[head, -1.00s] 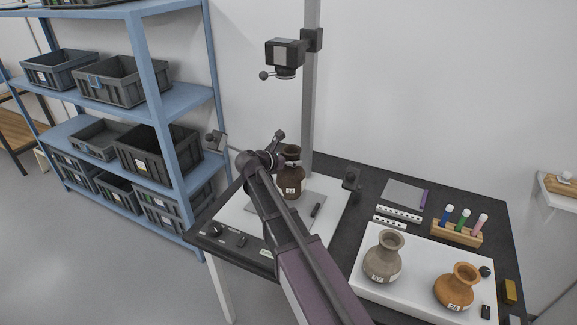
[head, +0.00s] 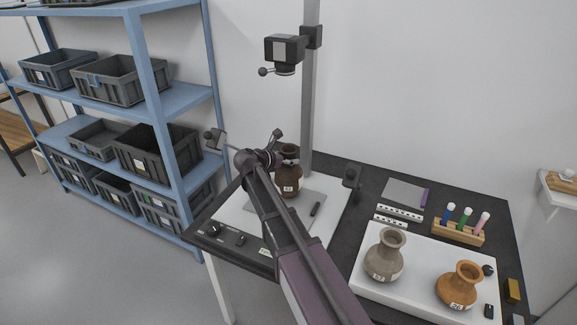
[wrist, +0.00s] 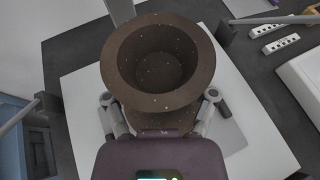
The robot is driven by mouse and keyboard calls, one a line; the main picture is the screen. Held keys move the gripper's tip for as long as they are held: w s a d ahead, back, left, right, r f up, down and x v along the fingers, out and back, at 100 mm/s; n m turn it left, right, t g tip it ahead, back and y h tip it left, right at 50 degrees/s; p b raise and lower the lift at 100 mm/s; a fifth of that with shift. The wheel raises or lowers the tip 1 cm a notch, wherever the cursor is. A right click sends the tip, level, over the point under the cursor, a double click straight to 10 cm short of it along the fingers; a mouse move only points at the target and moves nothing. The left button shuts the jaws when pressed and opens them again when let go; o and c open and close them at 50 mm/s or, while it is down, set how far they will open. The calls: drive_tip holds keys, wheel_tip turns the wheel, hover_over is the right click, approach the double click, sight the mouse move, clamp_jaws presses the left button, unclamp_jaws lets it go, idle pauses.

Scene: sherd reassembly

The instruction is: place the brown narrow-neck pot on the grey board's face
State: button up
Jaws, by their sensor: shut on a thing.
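The brown narrow-neck pot (head: 291,181) stands upright over the grey board (head: 315,199) on the white copy-stand base at the table's left. A small number label is on its front. My gripper (wrist: 160,117) is shut on the pot, with one finger on each side below the wide rim. In the wrist view the pot's round mouth (wrist: 158,62) faces the camera and hides most of what is beneath. In the head view my arm covers the pot's left side. I cannot tell whether the pot's foot touches the board.
A camera (head: 284,50) hangs on a column above the pot. Lamps (head: 352,177) flank the stand. A small black bar (head: 315,209) lies near the held pot.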

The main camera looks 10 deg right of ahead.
drive_tip(key=shift+f+b, duration=0.65)
drive_tip(key=shift+f, duration=0.4)
drive_tip(key=o, duration=1.2)
drive_tip(key=shift+o, duration=0.2)
drive_tip(key=shift+s+a+r+p, duration=0.3)
drive_tip(key=shift+a+r, duration=0.1)
drive_tip(key=shift+a, duration=0.05)
drive_tip(key=p+v, duration=0.4)
drive_tip(key=v, duration=0.6)
drive_tip(key=shift+s+a, duration=0.2)
drive_tip(key=shift+a, duration=0.15)
